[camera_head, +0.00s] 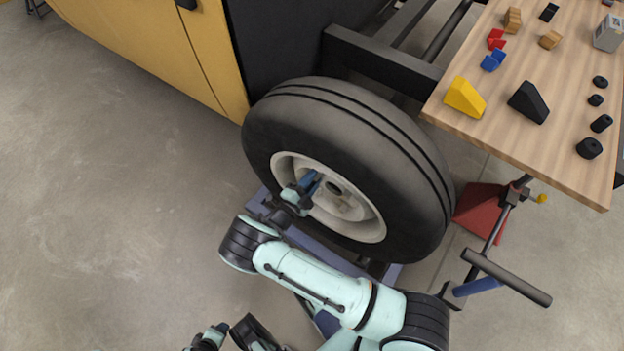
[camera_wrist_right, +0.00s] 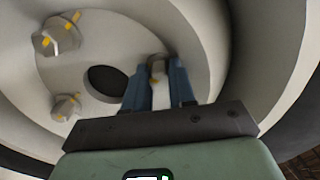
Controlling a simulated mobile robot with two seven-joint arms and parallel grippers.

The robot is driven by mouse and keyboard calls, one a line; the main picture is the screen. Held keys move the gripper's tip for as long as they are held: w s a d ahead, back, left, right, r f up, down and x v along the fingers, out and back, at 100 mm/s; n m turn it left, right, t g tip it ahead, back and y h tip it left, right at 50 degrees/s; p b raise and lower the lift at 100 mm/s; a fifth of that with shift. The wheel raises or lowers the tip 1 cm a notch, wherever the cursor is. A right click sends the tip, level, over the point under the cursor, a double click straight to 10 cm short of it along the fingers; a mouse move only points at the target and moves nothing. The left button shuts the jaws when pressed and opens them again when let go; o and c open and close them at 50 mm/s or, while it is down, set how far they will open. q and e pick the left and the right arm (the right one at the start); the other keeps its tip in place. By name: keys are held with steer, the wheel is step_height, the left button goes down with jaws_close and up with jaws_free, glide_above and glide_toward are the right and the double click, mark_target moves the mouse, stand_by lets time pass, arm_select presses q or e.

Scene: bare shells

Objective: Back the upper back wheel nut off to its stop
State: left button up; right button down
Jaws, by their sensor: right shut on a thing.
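The wheel (camera_head: 400,160) is a black tyre on a pale rim (camera_head: 372,222), standing upright beside the yellow vehicle. My right gripper (camera_head: 313,182) reaches to the hub from the front. In the right wrist view, its blue fingers (camera_wrist_right: 157,85) are shut on a metal wheel nut (camera_wrist_right: 157,68) with orange marks. Two more nuts, an upper one (camera_wrist_right: 60,36) and a lower one (camera_wrist_right: 66,106), sit apart to the left, also with orange marks. The dark centre hole (camera_wrist_right: 105,82) lies between them and the held nut.
A wooden table (camera_head: 480,135) at right carries blocks, including a yellow wedge (camera_head: 464,97) and a black wedge (camera_head: 528,102). A red stand (camera_head: 477,210) and a bar with a dark handle (camera_head: 506,277) are right of the wheel. Floor at left is clear.

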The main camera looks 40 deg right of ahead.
stand_by(0.3)
steer(key=c, duration=0.9)
jaws_free()
steer(key=shift+c, duration=0.2)
arm_select(q)
steer(key=shift+w+d+r+t+p, duration=0.15)
steer(key=shift+w+r+p, duration=0.15)
steer(key=shift+w+r, duration=0.2)
steer(key=shift+w+d+r+t+p, duration=0.15)
steer(key=shift+w+r+p, duration=0.15)
steer(key=shift+r, duration=0.2)
arm_select(e)
steer(key=v, duration=1.3)
steer(key=shift+a, duration=0.15)
arm_select(q)
steer(key=shift+a, duration=0.15)
